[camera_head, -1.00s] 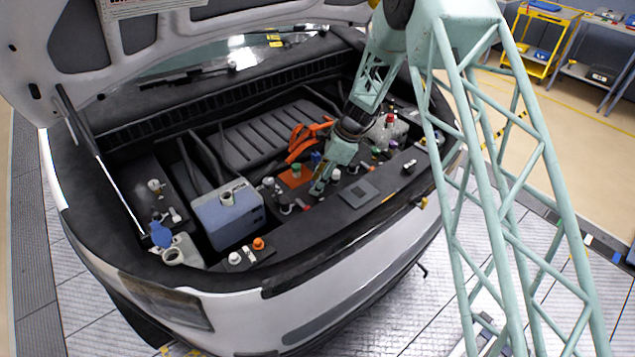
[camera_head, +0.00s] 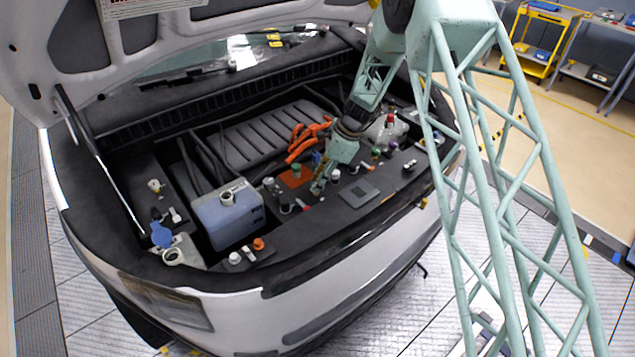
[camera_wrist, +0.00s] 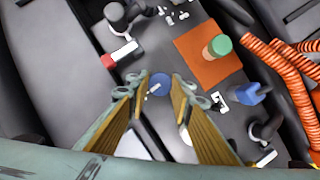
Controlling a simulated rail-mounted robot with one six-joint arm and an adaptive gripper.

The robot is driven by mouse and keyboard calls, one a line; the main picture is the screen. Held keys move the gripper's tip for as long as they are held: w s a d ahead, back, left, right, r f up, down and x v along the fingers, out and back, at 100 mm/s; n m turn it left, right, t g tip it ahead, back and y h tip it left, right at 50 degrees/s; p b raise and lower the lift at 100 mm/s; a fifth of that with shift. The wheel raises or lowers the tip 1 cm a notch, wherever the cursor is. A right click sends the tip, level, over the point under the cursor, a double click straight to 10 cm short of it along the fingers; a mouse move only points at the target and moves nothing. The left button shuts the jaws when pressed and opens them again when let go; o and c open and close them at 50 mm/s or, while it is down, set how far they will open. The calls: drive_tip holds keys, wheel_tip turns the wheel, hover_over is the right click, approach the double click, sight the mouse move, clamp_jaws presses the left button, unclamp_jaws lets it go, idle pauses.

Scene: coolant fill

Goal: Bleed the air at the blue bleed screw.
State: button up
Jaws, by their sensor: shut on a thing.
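The blue bleed screw (camera_wrist: 159,84) shows as a round blue head between my fingertips in the wrist view. A small light bar lies across or beside its head. My gripper (camera_wrist: 163,93) is shut on it, one finger on each side. In the head view my gripper (camera_head: 318,188) points down into the engine bay, and its fingers hide the screw.
An orange plate (camera_wrist: 205,62) with a green-capped post (camera_wrist: 219,47) lies close to the right. A blue connector (camera_wrist: 250,94) and orange ribbed hoses (camera_wrist: 285,62) are farther right. A red-ended fitting (camera_wrist: 112,59) stands to the left. A blue-grey reservoir (camera_head: 228,215) is left of my gripper.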

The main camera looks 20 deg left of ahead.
drive_tip(key=n+g+h, duration=0.1)
drive_tip(key=n, duration=0.3)
drive_tip(key=shift+w+a+n, duration=0.1)
drive_tip(key=shift+w+n, duration=0.05)
drive_tip(key=shift+n, duration=0.25)
drive_tip(key=n+g+h, duration=0.1)
drive_tip(key=n, duration=0.2)
drive_tip(key=shift+a+n+b, duration=0.1)
drive_tip(key=shift+n+b, duration=0.2)
drive_tip(key=shift+b, duration=0.05)
drive_tip(key=n+h, duration=0.1)
drive_tip(key=n, duration=0.2)
drive_tip(key=shift+n+g, duration=0.3)
drive_tip(key=shift+g, duration=0.1)
drive_tip(key=shift+a+n+h+b, duration=0.15)
drive_tip(key=shift+n+h+b, duration=0.55)
drive_tip(key=shift+n, duration=1.2)
drive_tip(key=shift+h, duration=0.3)
drive_tip(key=o, duration=0.8)
drive_tip(key=shift+o, duration=0.2)
drive_tip(key=v, duration=1.2)
drive_tip(key=shift+w, duration=0.15)
